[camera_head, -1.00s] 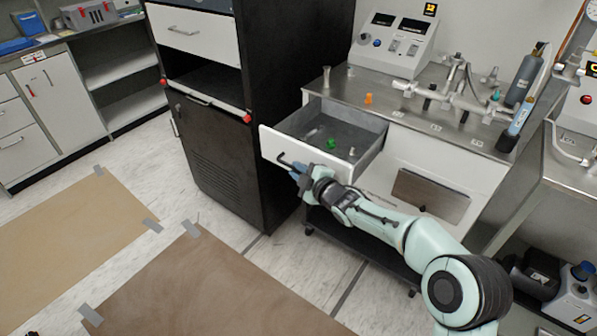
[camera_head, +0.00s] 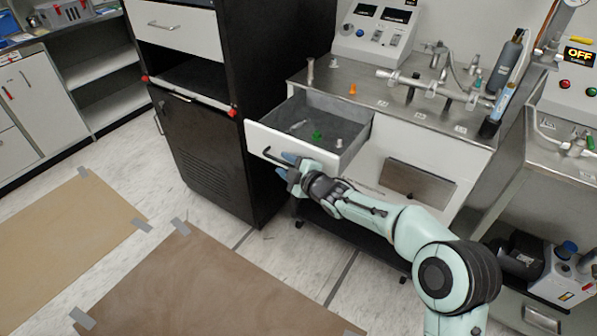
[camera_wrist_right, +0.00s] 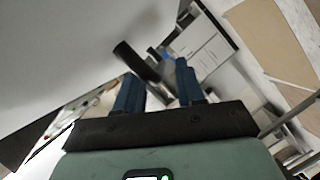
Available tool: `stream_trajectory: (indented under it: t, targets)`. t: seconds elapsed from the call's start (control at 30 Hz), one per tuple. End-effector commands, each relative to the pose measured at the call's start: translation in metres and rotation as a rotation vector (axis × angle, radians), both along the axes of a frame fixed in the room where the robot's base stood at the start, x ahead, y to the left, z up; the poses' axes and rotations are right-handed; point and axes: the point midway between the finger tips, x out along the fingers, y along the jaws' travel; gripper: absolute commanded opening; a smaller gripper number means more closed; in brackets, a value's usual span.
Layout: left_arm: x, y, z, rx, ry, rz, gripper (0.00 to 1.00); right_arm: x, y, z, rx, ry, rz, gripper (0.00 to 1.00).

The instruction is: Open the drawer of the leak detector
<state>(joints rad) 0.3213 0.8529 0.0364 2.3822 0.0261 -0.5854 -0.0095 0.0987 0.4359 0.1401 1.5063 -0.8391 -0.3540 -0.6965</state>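The leak detector (camera_head: 378,28) is a white console with dark displays, on a steel-topped white cart (camera_head: 330,80). Its drawer (camera_head: 283,147) is pulled out, showing a grey inside with a green piece (camera_head: 317,135), a white piece (camera_head: 339,142) and a clear item. The dark drawer handle (camera_head: 270,155) is on the drawer front; a dark bar, apparently this handle (camera_wrist_right: 130,55), shows in the right wrist view. My right gripper (camera_head: 287,167) is at the handle's right end, its blue fingers (camera_wrist_right: 158,90) spread apart. Contact with the handle is unclear. My left gripper is out of view.
A black cabinet (camera_head: 205,150) stands close to the left of the drawer. Metal fittings and tubing (camera_head: 430,85) and an orange piece (camera_head: 352,90) are on the cart top. Brown mats (camera_head: 190,285) are taped to the floor, with pale floor between them.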

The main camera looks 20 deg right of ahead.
Motion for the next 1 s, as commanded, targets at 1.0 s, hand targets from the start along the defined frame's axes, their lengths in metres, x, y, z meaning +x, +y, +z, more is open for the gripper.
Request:
stream_trajectory:
  t: [1.0]
  targets:
    - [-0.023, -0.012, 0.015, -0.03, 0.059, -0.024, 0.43, -0.119, -0.041, 0.028, -0.001, 0.0, -0.002, 0.38]
